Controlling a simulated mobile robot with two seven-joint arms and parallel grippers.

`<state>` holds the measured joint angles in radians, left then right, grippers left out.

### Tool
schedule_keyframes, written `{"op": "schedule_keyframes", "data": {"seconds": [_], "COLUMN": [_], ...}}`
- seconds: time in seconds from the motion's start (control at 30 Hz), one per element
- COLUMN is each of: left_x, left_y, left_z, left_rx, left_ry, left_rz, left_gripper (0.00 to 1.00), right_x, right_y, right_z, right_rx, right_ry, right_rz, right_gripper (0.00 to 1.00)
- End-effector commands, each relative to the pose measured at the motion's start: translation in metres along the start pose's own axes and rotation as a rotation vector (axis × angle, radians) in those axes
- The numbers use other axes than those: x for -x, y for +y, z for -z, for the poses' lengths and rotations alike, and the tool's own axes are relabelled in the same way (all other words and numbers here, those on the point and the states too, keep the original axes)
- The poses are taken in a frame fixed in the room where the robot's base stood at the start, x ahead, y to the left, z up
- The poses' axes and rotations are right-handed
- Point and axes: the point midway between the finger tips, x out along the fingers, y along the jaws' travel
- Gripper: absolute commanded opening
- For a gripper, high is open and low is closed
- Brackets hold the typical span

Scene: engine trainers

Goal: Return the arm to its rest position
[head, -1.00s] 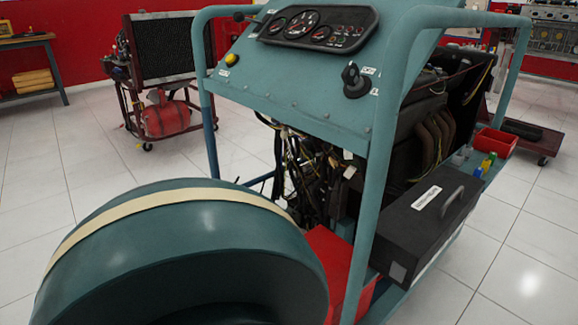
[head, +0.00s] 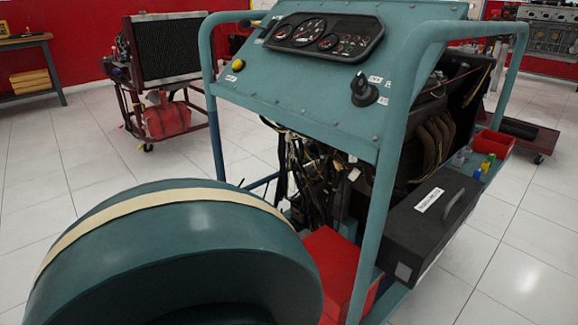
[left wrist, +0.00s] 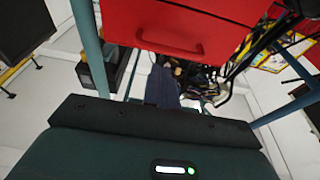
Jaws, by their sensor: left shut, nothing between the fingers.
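In the left wrist view my left gripper (left wrist: 163,72) is shut, its dark fingers together with nothing between them. Beyond it lies a red box (left wrist: 180,28) with a handle, at the top of that view and apart from the fingers as far as I can tell. The left gripper's fingers do not show in the head view. My right gripper shows in neither view. The teal engine trainer (head: 315,88) stands ahead in the head view, with a gauge panel (head: 325,34) on its sloped top.
The red box (head: 335,262) sits low in the trainer's frame. A black case (head: 425,228) and a red tray (head: 492,145) lie along its right side. A radiator stand (head: 165,60) is at the back left and a yellow-stacked bench (head: 30,80) beyond. Tiled floor is open at left and right.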

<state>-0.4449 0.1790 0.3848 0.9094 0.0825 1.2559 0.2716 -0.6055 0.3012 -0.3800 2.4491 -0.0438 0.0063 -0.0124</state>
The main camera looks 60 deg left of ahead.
Motion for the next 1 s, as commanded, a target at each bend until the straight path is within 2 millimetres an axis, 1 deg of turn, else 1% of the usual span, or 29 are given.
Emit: {"op": "schedule_keyframes", "data": {"seconds": [0.03, 0.2, 0.33, 0.53, 0.6, 0.67, 0.77, 0.9, 1.0], "left_x": [0.008, 0.025, 0.03, 0.03, 0.029, 0.027, 0.021, 0.011, 0.004], "left_y": [0.0, 0.0, 0.0, 0.0, -0.001, -0.001, -0.001, -0.001, -0.002], "left_z": [-0.009, -0.019, -0.021, -0.021, -0.017, -0.009, 0.015, 0.057, 0.083], "left_rx": [0.0, -0.001, -0.001, -0.001, -0.001, -0.001, -0.001, -0.001, -0.001], "left_ry": [-0.002, 0.003, 0.005, 0.006, 0.006, 0.006, 0.006, 0.006, 0.006], "left_rz": [0.001, 0.001, 0.001, 0.0, 0.0, 0.0, 0.0, 0.0, 0.001], "left_gripper": [0.0, 0.0, 0.0, 0.0, 0.0, 0.0, 0.0, 0.0, 0.0], "right_x": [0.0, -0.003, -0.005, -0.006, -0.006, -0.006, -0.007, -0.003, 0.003], "right_y": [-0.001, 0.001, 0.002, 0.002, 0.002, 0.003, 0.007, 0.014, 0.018], "right_z": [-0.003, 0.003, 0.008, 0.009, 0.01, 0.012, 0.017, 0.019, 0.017], "right_rx": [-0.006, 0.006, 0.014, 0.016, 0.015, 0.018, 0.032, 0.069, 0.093], "right_ry": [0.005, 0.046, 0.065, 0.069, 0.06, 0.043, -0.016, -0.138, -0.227], "right_rz": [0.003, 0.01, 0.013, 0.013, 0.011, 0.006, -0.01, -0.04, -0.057], "right_gripper": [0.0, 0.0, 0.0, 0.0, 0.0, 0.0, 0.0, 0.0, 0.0]}}
